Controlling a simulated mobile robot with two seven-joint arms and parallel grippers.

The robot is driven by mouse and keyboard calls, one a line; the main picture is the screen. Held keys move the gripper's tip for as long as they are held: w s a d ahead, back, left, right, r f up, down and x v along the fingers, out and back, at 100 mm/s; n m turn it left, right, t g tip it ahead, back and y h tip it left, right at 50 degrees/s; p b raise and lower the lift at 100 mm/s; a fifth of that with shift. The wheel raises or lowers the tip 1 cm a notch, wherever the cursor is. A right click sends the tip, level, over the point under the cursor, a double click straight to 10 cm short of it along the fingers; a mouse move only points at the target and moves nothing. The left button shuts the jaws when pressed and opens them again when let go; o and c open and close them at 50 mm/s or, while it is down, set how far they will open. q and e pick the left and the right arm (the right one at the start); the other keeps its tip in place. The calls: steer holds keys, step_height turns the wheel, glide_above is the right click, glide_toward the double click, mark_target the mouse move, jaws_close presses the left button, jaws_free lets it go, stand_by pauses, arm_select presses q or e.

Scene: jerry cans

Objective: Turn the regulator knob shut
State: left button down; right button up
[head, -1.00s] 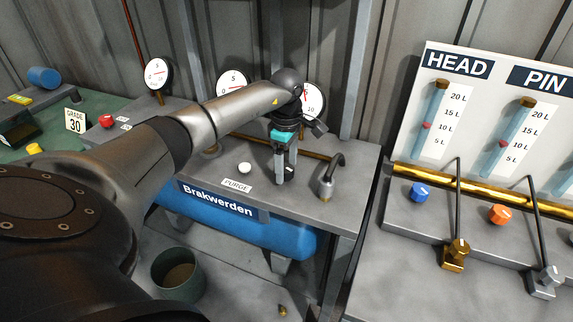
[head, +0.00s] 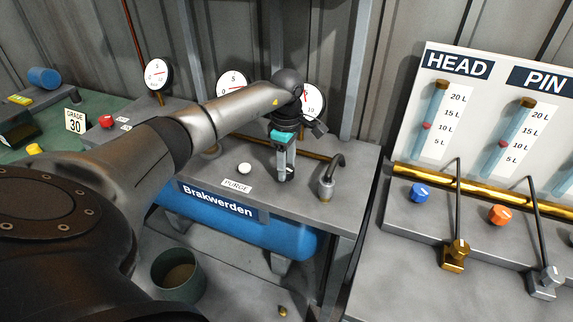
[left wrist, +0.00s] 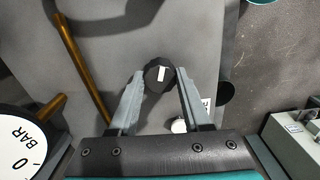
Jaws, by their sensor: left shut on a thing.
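The regulator knob is a black round knob (left wrist: 159,75) with a white pointer mark, on the grey bench top in the left wrist view. My left gripper (left wrist: 160,80) is shut on it, with one finger at each side. In the head view my left gripper (head: 286,172) points straight down onto the bench top, and its fingers hide most of the knob. My right gripper is in neither view.
A white purge button (head: 244,169) and a grey fitting with a bent hose (head: 326,187) stand either side of my gripper. Gauges (head: 157,74) line the back. A blue tank (head: 210,218) lies under the bench. A panel with blue (head: 419,193) and orange (head: 500,215) knobs stands at right.

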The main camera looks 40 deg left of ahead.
arm_select(q)
steer(key=n+p, duration=0.2)
steer(key=n, duration=0.3)
steer(key=shift+r+n, duration=0.1)
steer(key=shift+n, duration=0.3)
steer(key=n+p, duration=0.1)
steer(key=n, duration=0.4)
steer(key=shift+p, duration=0.4)
steer(key=n+p, duration=0.2)
steer(key=n, duration=0.3)
steer(key=shift+n, duration=0.4)
steer(key=n+p, duration=0.2)
steer(key=n, duration=0.2)
steer(key=shift+n, duration=0.4)
steer(key=shift+c, duration=1.8)
jaws_free()
